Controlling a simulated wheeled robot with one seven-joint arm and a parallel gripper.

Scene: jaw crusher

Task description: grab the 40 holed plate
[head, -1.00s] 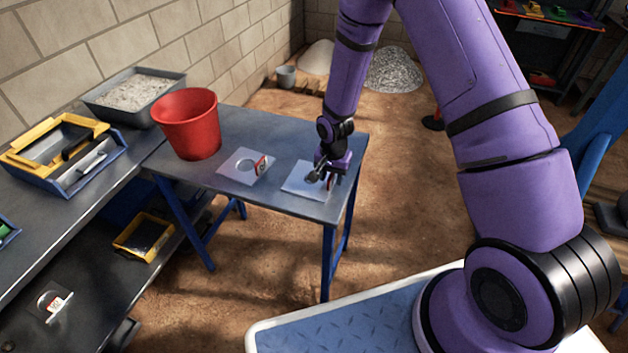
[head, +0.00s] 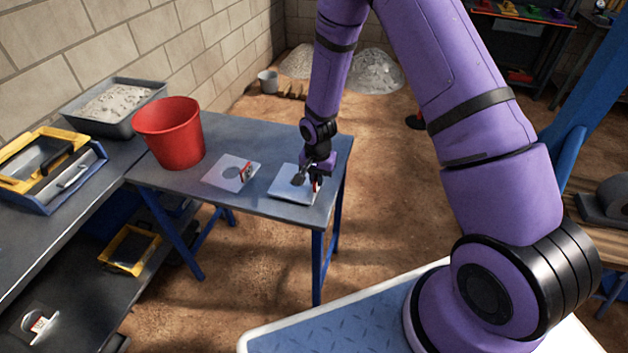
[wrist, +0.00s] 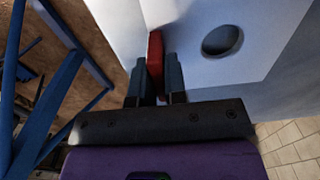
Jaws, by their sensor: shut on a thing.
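A pale square plate (head: 288,187) is at the right end of the blue-grey table, beneath my gripper (head: 309,180). In the wrist view my gripper (wrist: 157,80) is shut on this plate's red tab (wrist: 155,52), one dark finger on each side. The same plate (wrist: 262,62) shows there with one small round hole. Whether it touches the table I cannot tell. A third tabbed plate (head: 33,327) is on the lower left shelf. I cannot read the numbers on the tabs.
A red bucket (head: 169,135) stands at the table's left end. A grey tray of gravel (head: 112,106) and a yellow-and-blue box (head: 52,165) are on the left bench. A brick wall (head: 150,40) runs behind. Bare ground (head: 400,180) lies right of the table.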

